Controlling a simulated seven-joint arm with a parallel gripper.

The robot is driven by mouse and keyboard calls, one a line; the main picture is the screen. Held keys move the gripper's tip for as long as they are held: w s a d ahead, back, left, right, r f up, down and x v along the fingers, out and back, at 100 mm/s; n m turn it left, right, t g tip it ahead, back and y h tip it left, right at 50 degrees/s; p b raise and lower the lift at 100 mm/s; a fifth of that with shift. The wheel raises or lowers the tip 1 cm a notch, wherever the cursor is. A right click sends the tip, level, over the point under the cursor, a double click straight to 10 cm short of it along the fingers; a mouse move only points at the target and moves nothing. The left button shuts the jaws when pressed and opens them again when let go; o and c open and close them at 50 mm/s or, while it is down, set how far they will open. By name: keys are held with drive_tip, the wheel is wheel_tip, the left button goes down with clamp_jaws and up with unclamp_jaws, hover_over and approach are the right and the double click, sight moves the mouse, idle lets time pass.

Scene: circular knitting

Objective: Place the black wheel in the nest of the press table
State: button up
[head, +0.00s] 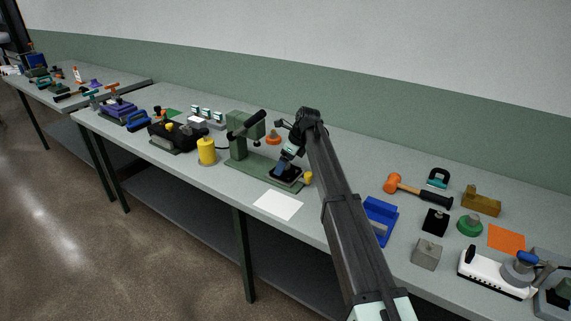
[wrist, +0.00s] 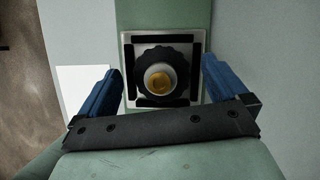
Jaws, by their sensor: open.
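The black wheel (wrist: 143,62), with a knobbly rim, a pale hub and a brass-coloured centre, lies inside the nest (wrist: 195,42) in the wrist view. The nest is a pale square plate with black bars around the wheel. I cannot tell whether the wheel sits fully flat. My gripper (wrist: 163,72) is open, its blue fingers apart on either side of the nest, not touching the wheel. In the head view my gripper (head: 281,168) is low over the front end of the green press table (head: 246,165) and hides the wheel.
The green press (head: 243,135) with a black lever stands left of my gripper. A yellow cylinder (head: 206,151) stands further left, and a white sheet (head: 278,205) lies in front.

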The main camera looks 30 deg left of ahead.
drive_tip(key=v, duration=1.1)
drive_tip(key=shift+r, duration=0.2)
drive_tip(key=shift+d, duration=0.15)
